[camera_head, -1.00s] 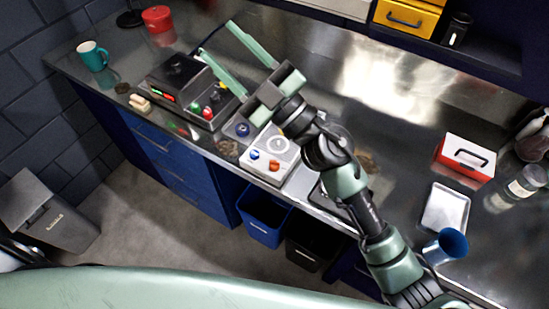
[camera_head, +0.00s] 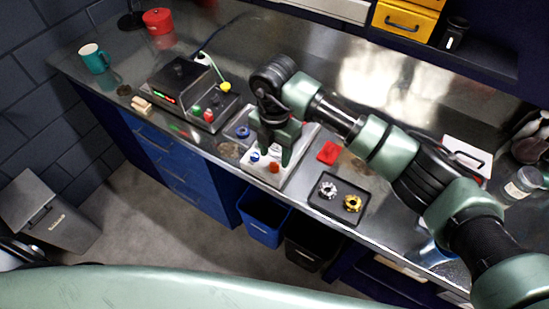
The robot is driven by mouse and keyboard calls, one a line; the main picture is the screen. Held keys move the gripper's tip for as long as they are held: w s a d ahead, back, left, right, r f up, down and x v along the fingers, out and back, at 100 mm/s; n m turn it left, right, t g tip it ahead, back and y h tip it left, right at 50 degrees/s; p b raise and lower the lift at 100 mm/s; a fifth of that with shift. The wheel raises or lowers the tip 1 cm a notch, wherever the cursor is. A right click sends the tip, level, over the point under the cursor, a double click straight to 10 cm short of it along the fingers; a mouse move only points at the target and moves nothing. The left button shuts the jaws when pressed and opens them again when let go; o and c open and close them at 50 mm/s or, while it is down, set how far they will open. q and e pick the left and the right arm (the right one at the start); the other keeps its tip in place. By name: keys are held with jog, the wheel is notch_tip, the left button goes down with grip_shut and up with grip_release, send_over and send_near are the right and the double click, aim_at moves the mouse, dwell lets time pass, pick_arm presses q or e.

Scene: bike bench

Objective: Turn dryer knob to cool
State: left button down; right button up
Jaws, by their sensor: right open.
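The white control panel (camera_head: 257,168) stands near the bench's front edge, with a blue button (camera_head: 254,156) and a red-orange button (camera_head: 274,167) on its front part. I take this panel to be the dryer's. My right gripper (camera_head: 275,153) points down over it, its green fingers open at the place of the round dial. The gripper hides the dial, so I cannot see its setting or tell whether the fingers touch it. My left gripper is not in view.
A black unit (camera_head: 178,82) with green and red buttons stands left. A dark tray (camera_head: 335,211) with a silver and a gold part lies right of the panel, near a red piece (camera_head: 328,152). A teal mug (camera_head: 94,58) stands far left. My right arm crosses the right side.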

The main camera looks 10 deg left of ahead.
aim_at(274, 163)
jog(key=shift+f+p, duration=0.55)
jog(key=shift+f, duration=1.55)
grip_shut()
jog(key=shift+f+n+b, duration=0.1)
jog(key=shift+n+b, duration=0.4)
jog(key=shift+b, duration=0.35)
jog(key=n+b, duration=1)
jog(key=b, duration=0.4)
jog(key=shift+f, duration=0.1)
jog(key=shift+n+b, duration=1)
jog(key=shift+b, duration=0.2)
jog(key=shift+r+n, duration=0.25)
jog(key=shift+n, duration=0.05)
